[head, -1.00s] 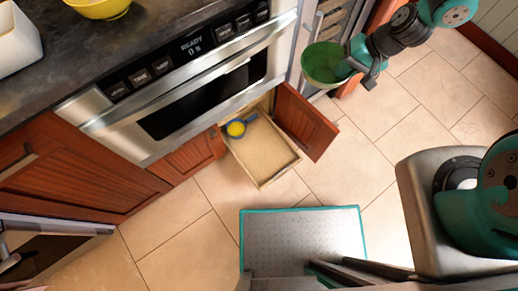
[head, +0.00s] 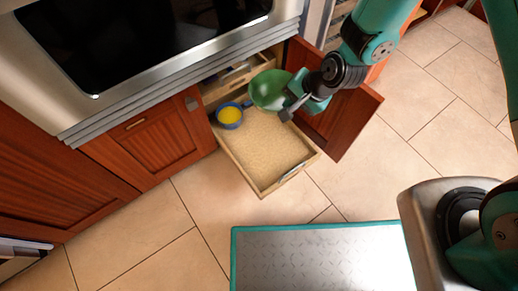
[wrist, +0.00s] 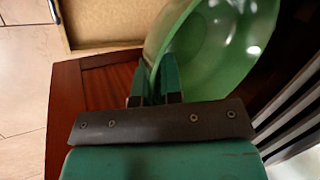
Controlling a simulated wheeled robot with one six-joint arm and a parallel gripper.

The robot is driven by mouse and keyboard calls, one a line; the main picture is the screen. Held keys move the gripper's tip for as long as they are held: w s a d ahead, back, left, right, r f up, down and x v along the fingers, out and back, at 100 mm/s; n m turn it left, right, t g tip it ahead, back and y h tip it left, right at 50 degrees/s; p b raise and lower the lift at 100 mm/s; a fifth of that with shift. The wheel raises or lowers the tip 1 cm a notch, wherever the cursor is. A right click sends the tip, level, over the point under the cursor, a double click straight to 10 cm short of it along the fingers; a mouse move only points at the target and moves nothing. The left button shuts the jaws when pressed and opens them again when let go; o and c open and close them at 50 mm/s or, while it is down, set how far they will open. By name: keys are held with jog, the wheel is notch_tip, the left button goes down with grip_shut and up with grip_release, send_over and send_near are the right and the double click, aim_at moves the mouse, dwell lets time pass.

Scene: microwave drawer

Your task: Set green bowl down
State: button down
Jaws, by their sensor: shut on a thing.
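The green bowl (head: 268,90) is held over the back right part of the open drawer (head: 255,160), near the blue cup. My gripper (head: 296,103) is shut on the bowl's right rim. In the wrist view the gripper fingers (wrist: 156,85) pinch the wall of the green bowl (wrist: 225,45), which fills the top right. The bowl looks somewhat tilted. I cannot tell whether it touches the drawer.
A blue cup with yellow inside (head: 229,115) stands in the drawer's back left. The drawer's front half is bare. An open wooden door (head: 345,115) stands right of the drawer, close to my gripper. The microwave (head: 140,50) overhangs the back left.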

jog(key=b, duration=0.3)
send_over(272, 150)
jog(key=s+d, duration=0.1)
jog(key=d, duration=0.1)
notch_tip(272, 150, down, 4)
jog(key=shift+m, duration=0.3)
notch_tip(272, 150, down, 20)
jog(key=b, duration=1)
jog(key=shift+s+a, duration=0.1)
jog(key=c, duration=1.3)
grip_release()
